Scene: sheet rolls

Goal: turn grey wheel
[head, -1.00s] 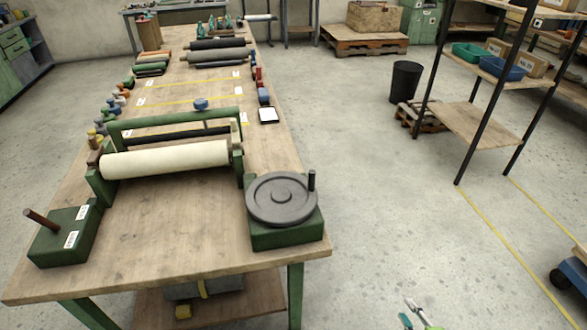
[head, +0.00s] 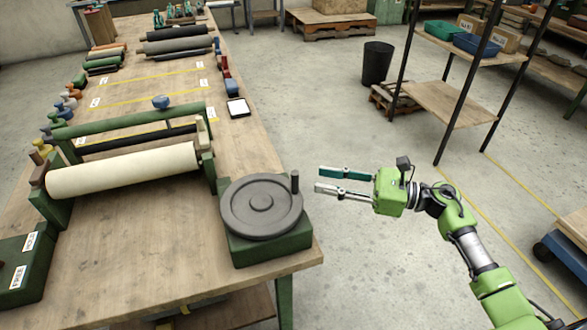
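The grey wheel (head: 261,207) lies flat on a green base block at the near right corner of the workbench. Its short dark upright handle (head: 295,182) stands at the rim, on the right side. My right gripper (head: 318,179) is to the right of the wheel and handle, apart from them, with its fingers pointing left toward the handle. Its two fingers are spread with a gap between them and nothing in it. My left gripper is out of view.
The wooden workbench (head: 140,262) carries a roller frame with a cream roller (head: 125,171) left of the wheel. A second green block (head: 25,265) sits at the left edge. A black bin (head: 377,63) and a metal shelf (head: 450,102) stand farther right. The floor right of the bench is open.

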